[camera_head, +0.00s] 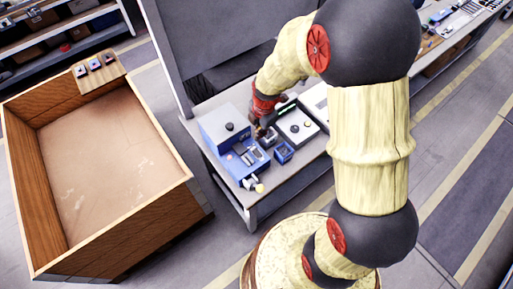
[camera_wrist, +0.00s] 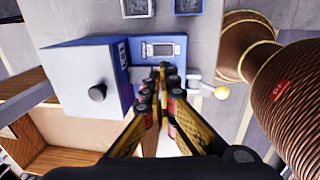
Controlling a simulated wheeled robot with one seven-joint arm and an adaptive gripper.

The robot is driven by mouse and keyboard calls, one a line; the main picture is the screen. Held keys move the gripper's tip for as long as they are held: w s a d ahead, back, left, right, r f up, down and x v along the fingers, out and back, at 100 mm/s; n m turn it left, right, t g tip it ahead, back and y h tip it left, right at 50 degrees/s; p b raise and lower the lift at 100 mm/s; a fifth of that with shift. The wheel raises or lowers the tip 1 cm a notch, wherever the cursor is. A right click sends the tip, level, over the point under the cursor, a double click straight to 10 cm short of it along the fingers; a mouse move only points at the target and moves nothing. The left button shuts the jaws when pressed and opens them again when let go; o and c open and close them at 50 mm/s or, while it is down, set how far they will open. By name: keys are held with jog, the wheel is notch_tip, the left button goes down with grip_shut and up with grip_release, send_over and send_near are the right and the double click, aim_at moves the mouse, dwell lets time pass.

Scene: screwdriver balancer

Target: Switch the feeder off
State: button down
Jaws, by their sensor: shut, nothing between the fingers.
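The feeder (camera_head: 215,120) is a blue machine with a pale grey cover and a black knob on the workbench. In the wrist view its cover (camera_wrist: 75,75) is at left, with a small grey display (camera_wrist: 160,49) on the blue panel.
Small blue bins (camera_head: 283,152) stand beside the feeder, also at the top of the wrist view (camera_wrist: 188,6). A tray with round parts (camera_head: 296,124) lies behind. A large wooden crate (camera_head: 190,180) stands on the floor at left. Bare bench (camera_head: 290,173) shows near the front.

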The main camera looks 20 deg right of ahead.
aim_at(258, 155)
jog(key=f, duration=0.4)
jog(key=w+f, duration=0.1)
jog(key=f, duration=0.9)
jog(key=shift+w+a, duration=0.25)
jog(key=shift+w, duration=0.1)
jog(key=shift+b, duration=0.4)
jog(key=shift+f+b, duration=0.25)
jog(key=shift+b, duration=0.45)
jog(key=shift+w, duration=0.1)
jog(key=shift+f, duration=0.1)
jog(key=shift+s+d+b, duration=0.15)
jog(key=shift+s+b, duration=0.3)
jog(key=shift+s, duration=0.4)
